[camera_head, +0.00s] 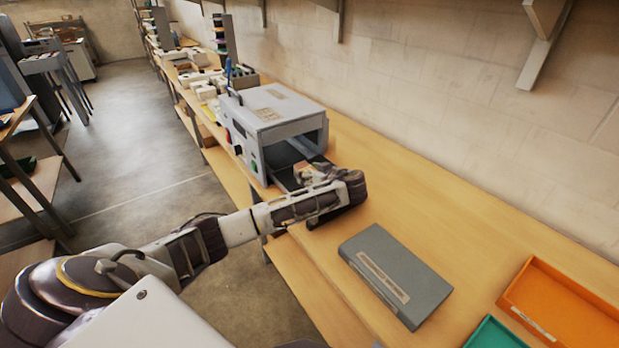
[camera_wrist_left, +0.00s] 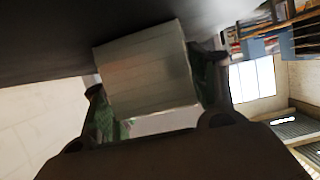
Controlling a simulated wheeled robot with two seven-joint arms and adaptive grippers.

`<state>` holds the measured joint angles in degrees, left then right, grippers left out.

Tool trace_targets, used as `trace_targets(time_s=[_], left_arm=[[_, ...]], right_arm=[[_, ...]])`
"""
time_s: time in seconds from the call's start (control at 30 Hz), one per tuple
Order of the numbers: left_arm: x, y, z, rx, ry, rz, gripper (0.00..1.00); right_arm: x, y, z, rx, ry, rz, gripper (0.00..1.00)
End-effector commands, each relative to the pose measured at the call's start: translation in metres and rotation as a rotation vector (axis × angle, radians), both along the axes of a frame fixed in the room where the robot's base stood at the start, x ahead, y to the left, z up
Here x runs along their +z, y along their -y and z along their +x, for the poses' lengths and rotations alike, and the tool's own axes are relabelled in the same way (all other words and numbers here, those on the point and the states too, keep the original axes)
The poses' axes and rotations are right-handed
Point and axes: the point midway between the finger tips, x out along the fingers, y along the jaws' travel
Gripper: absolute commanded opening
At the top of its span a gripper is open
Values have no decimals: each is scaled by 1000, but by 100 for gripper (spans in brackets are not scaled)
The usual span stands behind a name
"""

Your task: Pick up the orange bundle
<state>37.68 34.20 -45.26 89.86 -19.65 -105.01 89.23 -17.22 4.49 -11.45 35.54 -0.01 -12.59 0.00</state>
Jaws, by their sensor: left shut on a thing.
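My left gripper (camera_head: 312,174) reaches across to the open front of the grey laminator (camera_head: 275,118), over its dark tray. In the left wrist view, its two fingers (camera_wrist_left: 155,105) are shut on a pale grey block (camera_wrist_left: 148,68) with faint lines like stacked layers. The block looks grey there, not orange, and I cannot tell for sure that it is the orange bundle. In the head view, a small tan and reddish patch shows at the fingers, and the gripper and wrist hide most of what is there. My right gripper is not in view.
A grey box-like binder (camera_head: 395,275) lies on the wooden bench (camera_head: 440,215) in front of the wrist. An orange tray (camera_head: 565,310) and a green tray (camera_head: 495,335) stand at the lower right. The bench behind the wrist along the wall is clear.

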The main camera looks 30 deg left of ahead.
Motion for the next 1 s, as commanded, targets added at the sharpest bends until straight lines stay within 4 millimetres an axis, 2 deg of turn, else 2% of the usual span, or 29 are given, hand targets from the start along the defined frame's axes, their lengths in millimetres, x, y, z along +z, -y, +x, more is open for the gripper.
trace_targets(time_s=[0.27, 0.43, 1.0], left_arm=[[0, -1, 0, 1, -3, 0, 21], [10, 0, 0, 1, -2, 0, 21], [86, 0, 0, 0, 1, 0, 21]], right_arm=[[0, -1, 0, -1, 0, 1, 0], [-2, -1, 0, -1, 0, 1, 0], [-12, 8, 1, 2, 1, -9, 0]])
